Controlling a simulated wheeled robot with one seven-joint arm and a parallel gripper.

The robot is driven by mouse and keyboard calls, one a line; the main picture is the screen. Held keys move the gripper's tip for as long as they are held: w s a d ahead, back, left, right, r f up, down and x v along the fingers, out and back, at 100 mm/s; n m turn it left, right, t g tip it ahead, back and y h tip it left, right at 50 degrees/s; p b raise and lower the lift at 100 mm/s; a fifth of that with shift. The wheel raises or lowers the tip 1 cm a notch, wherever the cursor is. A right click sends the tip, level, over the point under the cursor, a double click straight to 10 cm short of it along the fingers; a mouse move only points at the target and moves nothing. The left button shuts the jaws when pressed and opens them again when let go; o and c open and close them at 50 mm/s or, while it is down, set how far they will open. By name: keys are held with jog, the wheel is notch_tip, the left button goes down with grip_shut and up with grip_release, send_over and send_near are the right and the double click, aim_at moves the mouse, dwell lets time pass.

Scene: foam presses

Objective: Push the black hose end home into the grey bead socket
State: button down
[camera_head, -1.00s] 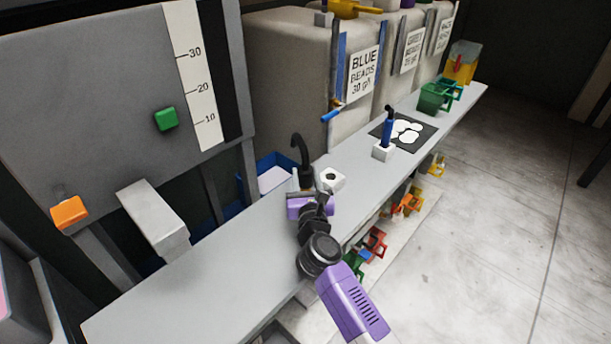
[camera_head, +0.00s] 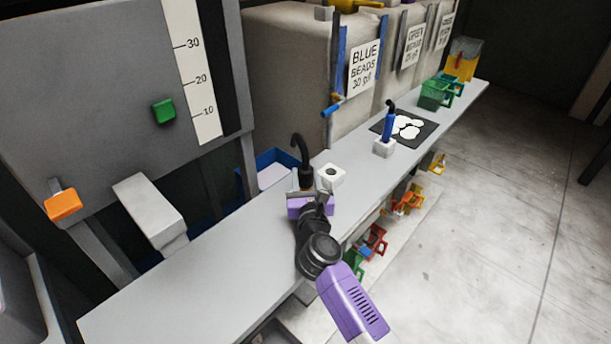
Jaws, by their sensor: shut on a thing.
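The black hose (camera_head: 300,150) stands up from my gripper with its top bent over to the left. A brownish band (camera_head: 306,179) shows at its lower part, just above the jaws. My gripper (camera_head: 312,196) is shut on the hose over the bench. The pale grey block with a dark round hole (camera_head: 331,176), which looks like the bead socket, sits on the bench just right of the hose. Its hole is open and empty. The hose's lower end is hidden behind my gripper, and I cannot tell whether it touches the block.
A blue hose (camera_head: 388,127) stands in a pale block (camera_head: 384,148) farther along the bench (camera_head: 215,260). Beyond are a black mat (camera_head: 424,132) with white discs and a green crate (camera_head: 434,95). The near bench is clear. A blue bin (camera_head: 283,160) stands behind.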

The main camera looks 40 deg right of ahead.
jog(key=shift+f+b, duration=0.95)
jog(key=shift+f, duration=0.2)
jog(key=c, duration=0.8)
grip_release()
jog(key=v, duration=0.7)
jog(key=shift+s+a, duration=0.25)
jog(key=shift+s, duration=0.05)
